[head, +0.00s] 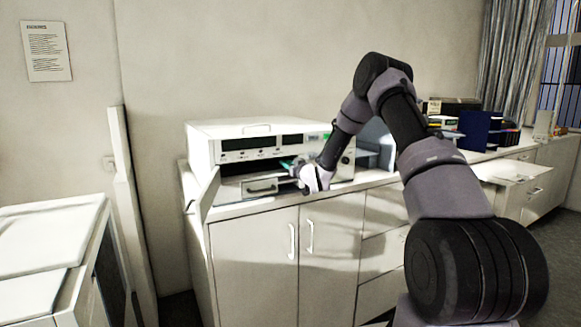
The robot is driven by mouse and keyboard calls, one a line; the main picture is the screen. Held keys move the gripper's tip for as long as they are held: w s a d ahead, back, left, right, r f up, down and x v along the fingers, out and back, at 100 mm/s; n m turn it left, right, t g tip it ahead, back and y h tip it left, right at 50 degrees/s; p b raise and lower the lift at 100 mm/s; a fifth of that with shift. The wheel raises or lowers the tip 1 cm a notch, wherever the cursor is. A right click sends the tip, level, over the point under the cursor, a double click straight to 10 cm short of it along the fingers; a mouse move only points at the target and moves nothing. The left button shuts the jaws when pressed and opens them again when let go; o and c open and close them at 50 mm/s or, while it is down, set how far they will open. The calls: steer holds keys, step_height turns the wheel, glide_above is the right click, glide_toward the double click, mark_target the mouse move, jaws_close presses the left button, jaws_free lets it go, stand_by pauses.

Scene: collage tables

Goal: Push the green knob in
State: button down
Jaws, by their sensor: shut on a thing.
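A white boxy device (230,131) with dark display windows stands on the cabinet top. A small teal-green piece, which looks like the green knob (287,164), shows at the lower middle of its front. My gripper (294,171) is at the device's front, shut on this green piece. The fingers hide part of it, and it is too small to tell how far it sticks out. A small bright green patch (326,136) also shows on the upper right of the panel, close to my arm.
A drawer-like part with a handle (262,188) is low on the device's front, left of my gripper. A flap (208,192) stands out at its left. The white cabinet (253,260) is below. Books and binders (481,129) stand to the right.

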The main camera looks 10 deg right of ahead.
steer(key=shift+w+r, duration=0.1)
steer(key=shift+w, duration=0.1)
steer(key=c, duration=0.7)
jaws_free()
steer(key=shift+w+a, duration=0.1)
steer(key=v, duration=1)
steer(key=shift+s, duration=0.4)
